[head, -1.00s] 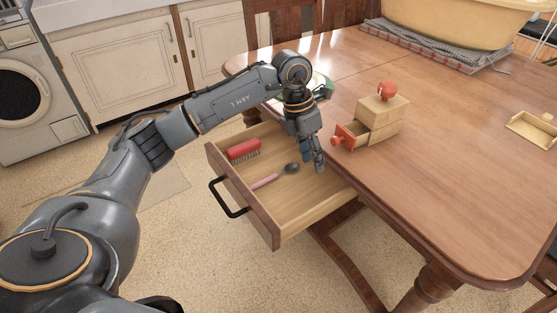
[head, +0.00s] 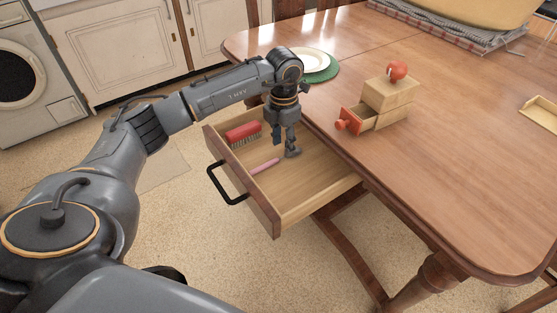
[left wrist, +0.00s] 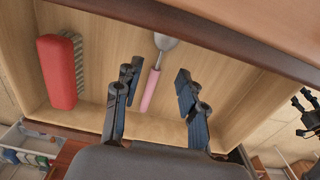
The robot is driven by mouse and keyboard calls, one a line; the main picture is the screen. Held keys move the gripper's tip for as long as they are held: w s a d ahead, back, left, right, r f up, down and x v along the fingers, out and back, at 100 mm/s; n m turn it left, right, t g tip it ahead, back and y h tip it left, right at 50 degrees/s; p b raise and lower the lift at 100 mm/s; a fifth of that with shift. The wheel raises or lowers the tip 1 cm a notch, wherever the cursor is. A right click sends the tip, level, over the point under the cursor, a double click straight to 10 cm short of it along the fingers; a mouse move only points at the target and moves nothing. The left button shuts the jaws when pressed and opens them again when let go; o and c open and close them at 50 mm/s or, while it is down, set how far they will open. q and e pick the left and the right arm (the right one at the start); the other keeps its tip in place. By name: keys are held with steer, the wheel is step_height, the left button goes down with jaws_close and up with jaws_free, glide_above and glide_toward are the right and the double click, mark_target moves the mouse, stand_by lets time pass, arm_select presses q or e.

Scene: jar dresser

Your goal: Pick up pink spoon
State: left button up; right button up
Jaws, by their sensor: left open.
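The pink spoon lies in the open drawer, its pink handle (head: 264,166) showing in the head view and its bowl partly hidden by my gripper. In the left wrist view its handle (left wrist: 151,90) and grey metal bowl (left wrist: 166,41) show. My left gripper (head: 285,151) points down over the drawer, open and empty. In the left wrist view its two fingers (left wrist: 158,82) stand on either side of the handle, apart from it. I cannot tell the exact height above the spoon. My right gripper is not in the head view.
A red brush (head: 243,132) lies in the drawer (head: 318,186) left of the spoon. The drawer has a black handle (head: 225,185). A small wooden box (head: 390,95) with its little drawer out and a plate (head: 312,62) stand on the table. The drawer's right side is bare.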

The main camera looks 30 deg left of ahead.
mark_target(282, 156)
arm_select(q)
step_height(282, 156, down, 4)
steer(key=shift+a+r, duration=0.1)
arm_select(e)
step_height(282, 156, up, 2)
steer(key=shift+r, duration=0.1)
arm_select(q)
jaws_close()
steer(key=shift+r, duration=0.1)
